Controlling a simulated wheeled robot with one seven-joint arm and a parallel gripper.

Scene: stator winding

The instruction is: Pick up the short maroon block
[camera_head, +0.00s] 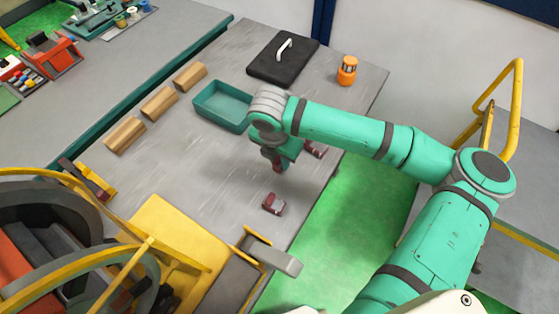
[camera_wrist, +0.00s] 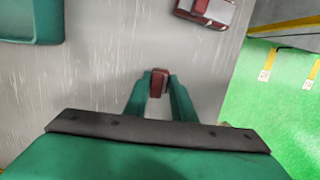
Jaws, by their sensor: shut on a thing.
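My gripper (camera_head: 278,162) is above the grey table, pointing down. Its two teal fingers are shut on a small maroon block, which shows between the fingertips in the wrist view (camera_wrist: 158,83). The same block (camera_head: 278,167) shows just under the gripper in the head view, partly covered by the fingers. I cannot tell for certain whether it is clear of the table. Two other maroon pieces lie on the table: one (camera_head: 314,149) right of the gripper, partly hidden behind it, and one (camera_head: 273,203) nearer the front edge.
An empty teal tray (camera_head: 209,119) stands left of my gripper. Several wooden blocks (camera_head: 160,102) lie along the left side. A black board with a white handle (camera_head: 258,67) and an orange container (camera_head: 347,71) are at the back. Yellow machinery (camera_head: 165,235) stands in front.

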